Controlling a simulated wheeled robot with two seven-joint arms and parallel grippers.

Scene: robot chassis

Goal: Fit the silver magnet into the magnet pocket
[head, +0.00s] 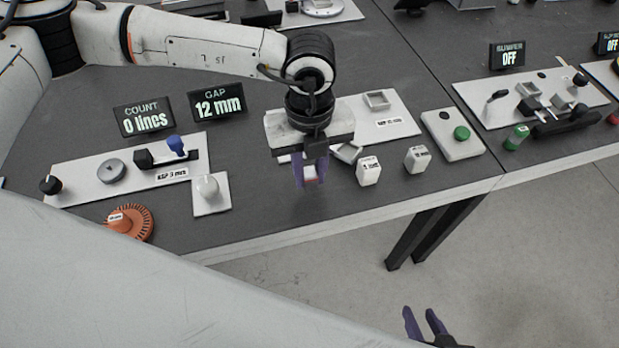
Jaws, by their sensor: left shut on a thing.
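My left gripper (311,182) points down near the front of the dark table, its purple fingers closed on a small reddish piece (311,172) that the fingers mostly hide. I cannot tell if this piece is the silver magnet. A grey square frame with a recess (376,100) sits on a white plate (398,126) behind and right of the gripper; it may be the magnet pocket. A small silver-grey block (348,153) lies tilted just right of the gripper. My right gripper (425,326) is low at the bottom edge, off the table, with fingers apart and empty.
Two white labelled blocks (369,171) (415,159) stand right of my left gripper. A white box with a green button (452,135) is further right. A display (217,106) reads 12 mm.

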